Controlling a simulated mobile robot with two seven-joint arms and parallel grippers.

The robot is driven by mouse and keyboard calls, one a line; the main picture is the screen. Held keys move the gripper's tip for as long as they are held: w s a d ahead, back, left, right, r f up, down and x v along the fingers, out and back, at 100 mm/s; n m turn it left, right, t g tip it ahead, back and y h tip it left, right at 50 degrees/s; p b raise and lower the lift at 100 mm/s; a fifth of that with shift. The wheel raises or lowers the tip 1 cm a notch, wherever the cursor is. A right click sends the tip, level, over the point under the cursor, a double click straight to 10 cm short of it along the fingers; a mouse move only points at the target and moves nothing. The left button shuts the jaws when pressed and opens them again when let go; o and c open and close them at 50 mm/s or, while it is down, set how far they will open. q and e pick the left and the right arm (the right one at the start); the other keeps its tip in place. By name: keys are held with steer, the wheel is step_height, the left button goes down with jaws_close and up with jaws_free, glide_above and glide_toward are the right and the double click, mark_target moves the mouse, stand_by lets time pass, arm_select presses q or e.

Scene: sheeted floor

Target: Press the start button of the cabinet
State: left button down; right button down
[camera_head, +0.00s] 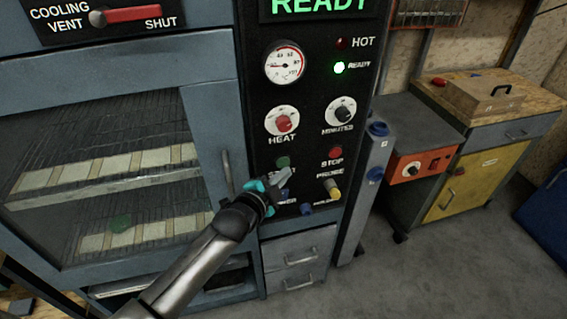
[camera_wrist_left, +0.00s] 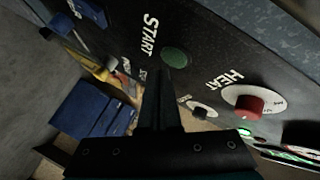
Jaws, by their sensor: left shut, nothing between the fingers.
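The cabinet (camera_head: 222,120) is blue-grey with a black control panel on its right side. The green start button (camera_head: 283,162) sits below the HEAT knob, its label partly hidden by my gripper. In the left wrist view the round green start button (camera_wrist_left: 175,57) shows beside the word START, just beyond my fingertips. My left gripper (camera_head: 284,178) is shut and empty, in front of the panel just below the button. In the left wrist view its fingers (camera_wrist_left: 165,75) point toward the button; I cannot tell whether they touch it. My right gripper is not in view.
The green ready lamp (camera_head: 339,68) is lit.

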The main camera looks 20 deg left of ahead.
arm_select(q)
steer(key=shift+w+a, duration=0.1)
steer(key=shift+w, duration=0.05)
steer(key=shift+w+a, duration=0.2)
steer(key=shift+w, duration=0.05)
steer(key=shift+w+a, duration=0.2)
steer(key=shift+w, duration=0.1)
stand_by(0.7)
stand_by(0.4)
steer(key=shift+s+d+p, duration=0.45)
steer(key=shift+s+p, duration=0.05)
steer(key=shift+s, duration=0.15)
steer(key=shift+s, duration=0.1)
steer(key=s+d+p, duration=0.1)
steer(key=s, duration=0.1)
steer(key=s+d+p, duration=0.1)
steer(key=s, duration=0.1)
steer(key=shift+d+p, duration=0.35)
steer(key=shift+d, duration=0.05)
